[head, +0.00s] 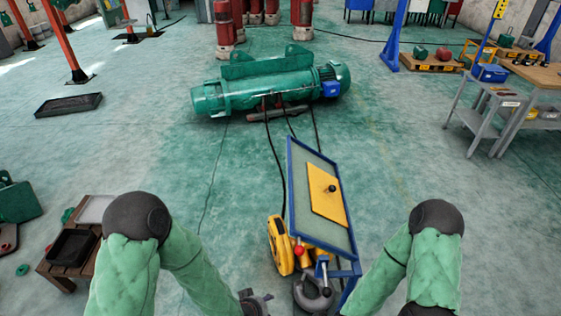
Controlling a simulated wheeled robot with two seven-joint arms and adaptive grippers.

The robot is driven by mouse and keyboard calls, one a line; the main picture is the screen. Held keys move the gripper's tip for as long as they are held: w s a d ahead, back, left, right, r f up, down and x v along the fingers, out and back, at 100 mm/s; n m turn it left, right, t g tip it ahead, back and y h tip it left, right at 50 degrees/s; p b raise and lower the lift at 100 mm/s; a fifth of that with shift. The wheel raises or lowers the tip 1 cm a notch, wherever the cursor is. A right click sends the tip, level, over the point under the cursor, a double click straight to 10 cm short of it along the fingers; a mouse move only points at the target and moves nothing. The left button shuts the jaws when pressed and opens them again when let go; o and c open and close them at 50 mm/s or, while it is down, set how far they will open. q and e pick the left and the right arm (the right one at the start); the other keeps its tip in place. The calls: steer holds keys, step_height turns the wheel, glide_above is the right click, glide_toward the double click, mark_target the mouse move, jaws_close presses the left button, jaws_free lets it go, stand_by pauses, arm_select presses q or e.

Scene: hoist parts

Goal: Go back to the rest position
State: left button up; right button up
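My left gripper (256,302) is only partly in view at the bottom edge, left of a blue-framed tilted board (301,207); whether its fingers are open or shut does not show. My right forearm slants down and left past the bottom edge, and my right gripper is out of view. A yellow plate (322,207) with a black knob lies on the board. A yellow rounded part (280,247) and a grey C-shaped metal part (314,296) are near the board's lower end. I see nothing held, though the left fingertips are largely cut off.
A large green hoist (268,90) lies on the floor ahead, with dark cables running toward the board. A wooden stand with trays (68,249) is at the left. A grey cart (487,113) and workbench (543,76) stand at the right. Open floor lies between.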

arm_select(q)
steer(key=s+a+f+n+g, duration=0.4)
steer(key=s+f, duration=0.3)
steer(key=f, duration=0.3)
steer(key=shift+s+a+n+g+h+b, duration=0.25)
steer(key=shift+s+n+g+h+b, duration=0.15)
steer(key=shift+n+g, duration=0.15)
